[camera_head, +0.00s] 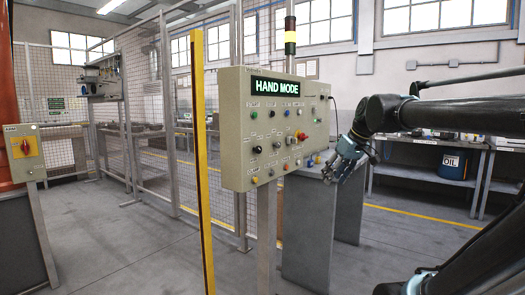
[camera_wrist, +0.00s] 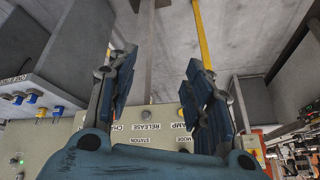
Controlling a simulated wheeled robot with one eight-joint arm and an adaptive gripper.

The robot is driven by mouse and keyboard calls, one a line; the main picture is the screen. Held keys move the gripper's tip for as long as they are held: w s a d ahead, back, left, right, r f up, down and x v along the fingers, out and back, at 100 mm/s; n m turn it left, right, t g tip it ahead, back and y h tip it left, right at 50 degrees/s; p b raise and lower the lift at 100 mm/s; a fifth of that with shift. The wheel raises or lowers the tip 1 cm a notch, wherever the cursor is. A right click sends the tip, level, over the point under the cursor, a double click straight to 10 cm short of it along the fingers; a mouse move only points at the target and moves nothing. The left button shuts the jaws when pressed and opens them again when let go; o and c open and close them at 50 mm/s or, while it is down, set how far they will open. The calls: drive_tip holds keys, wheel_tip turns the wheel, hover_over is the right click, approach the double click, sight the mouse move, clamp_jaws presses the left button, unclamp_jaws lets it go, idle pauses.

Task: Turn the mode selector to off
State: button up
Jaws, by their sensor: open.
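The beige control panel (camera_head: 240,165) stands mid-picture in the head view, its lit green display (camera_head: 274,87) reading HAND MODE. Two dark knobs, a left one (camera_head: 257,149) and a right one (camera_head: 276,146), sit low on its face; their labels are too small to read there. In the wrist view the panel (camera_wrist: 125,153) appears upside down, with a MODE label (camera_wrist: 186,138) beside STATION. The mode selector itself is not clearly visible there. My gripper (camera_head: 329,172) is open and empty at the panel's right; its spread fingers show in the wrist view (camera_wrist: 160,75).
A red emergency button (camera_head: 301,136) and several coloured buttons share the panel. A yellow post (camera_head: 200,160) stands left of it, a grey cabinet (camera_head: 308,225) below right. Mesh fencing stands behind. A separate box with a red switch (camera_head: 25,148) is at far left.

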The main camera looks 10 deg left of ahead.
drive_tip(key=w+a+r+n+y, duration=0.25)
drive_tip(key=w+a+r, duration=0.25)
drive_tip(key=a+r, duration=0.4)
drive_tip(key=w+a+r+n+y, duration=0.1)
drive_tip(key=w+a+r+n, duration=0.25)
drive_tip(key=a+r, duration=0.55)
approach(260, 149)
drive_tip(key=shift+m, duration=0.3)
drive_tip(key=x, duration=0.9)
drive_tip(key=shift+d, duration=0.1)
drive_tip(key=c, duration=1)
